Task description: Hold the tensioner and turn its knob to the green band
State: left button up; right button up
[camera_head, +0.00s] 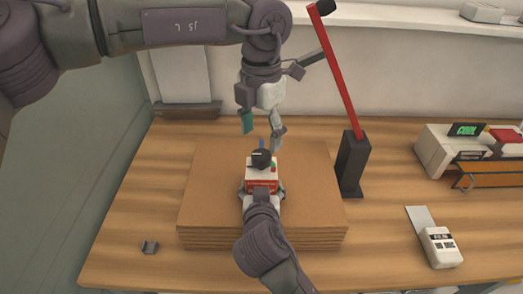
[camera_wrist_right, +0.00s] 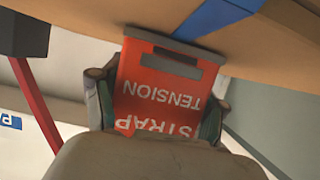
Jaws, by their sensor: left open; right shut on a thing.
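The strap tensioner (camera_head: 262,174) stands on a stack of brown boards (camera_head: 310,190), with a white top and red front. Its black knob (camera_head: 261,158) has a pale mark that looks turned toward the left; a small green patch (camera_head: 273,167) shows right of the knob. My right gripper (camera_head: 262,190) is shut on the tensioner from the near side. In the right wrist view the red tensioner body (camera_wrist_right: 160,90), lettered "STRAP TENSION", sits between the fingers. My left gripper (camera_head: 262,128) is open and empty, pointing down just above and behind the knob.
A blue strap (camera_head: 261,143) runs behind the tensioner. A black stand (camera_head: 352,162) with a tilted red bar is at the right. A white device (camera_head: 440,247) and a "COOL" box (camera_head: 450,145) are further right.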

aim_at(261, 154)
pick_arm(q)
notch_tip(261, 154, down, 5)
jog(key=shift+f, duration=0.15)
pick_arm(e)
jog(key=shift+r, duration=0.15)
pick_arm(q)
jog(key=c, duration=1.1)
jog(key=shift+c, duration=0.2)
